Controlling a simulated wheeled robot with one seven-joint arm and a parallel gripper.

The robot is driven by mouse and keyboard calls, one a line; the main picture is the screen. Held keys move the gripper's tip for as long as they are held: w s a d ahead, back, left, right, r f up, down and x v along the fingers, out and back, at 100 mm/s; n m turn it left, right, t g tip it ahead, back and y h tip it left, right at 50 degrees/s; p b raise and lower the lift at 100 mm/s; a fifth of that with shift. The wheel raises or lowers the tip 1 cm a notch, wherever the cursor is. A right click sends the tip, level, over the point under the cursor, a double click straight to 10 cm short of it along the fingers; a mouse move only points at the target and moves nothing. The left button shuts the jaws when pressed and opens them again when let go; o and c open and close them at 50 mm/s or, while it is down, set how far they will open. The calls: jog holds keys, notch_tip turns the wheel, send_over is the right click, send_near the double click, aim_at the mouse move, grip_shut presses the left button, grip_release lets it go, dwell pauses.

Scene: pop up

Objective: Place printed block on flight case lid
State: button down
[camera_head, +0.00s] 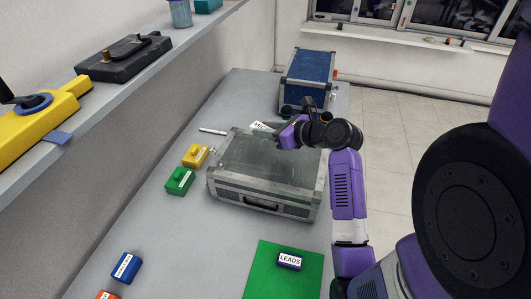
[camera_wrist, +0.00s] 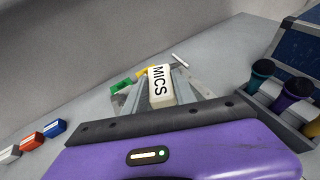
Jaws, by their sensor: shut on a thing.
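A white block printed MICS (camera_wrist: 158,85) is held between the grey fingers of my gripper (camera_wrist: 160,98) in the wrist view. Its white end (camera_head: 261,126) also shows in the head view, beside my purple gripper (camera_head: 277,131), at the far edge of the flight case. The closed grey flight case has a flat lid (camera_head: 262,160) with metal edges; the lid's top is bare apart from my gripper in front of its far right part. Any gap between the held block and the lid cannot be told.
Yellow (camera_head: 195,155) and green (camera_head: 179,181) blocks stand left of the case. Blue (camera_head: 125,267) and red (camera_head: 107,295) blocks are nearer. A blue case (camera_head: 308,68) stands behind, with microphones (camera_wrist: 298,87) in front. A shelf (camera_head: 100,95) runs along the left wall.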

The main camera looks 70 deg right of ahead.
aim_at(266, 158)
notch_tip(266, 158, down, 10)
jog(key=shift+a+r+b, duration=0.1)
jog(key=shift+r+b, duration=0.1)
jog(key=shift+b, duration=0.2)
jog(key=shift+f, duration=0.1)
jog(key=c, duration=1)
grip_release()
jog(key=v, duration=1.2)
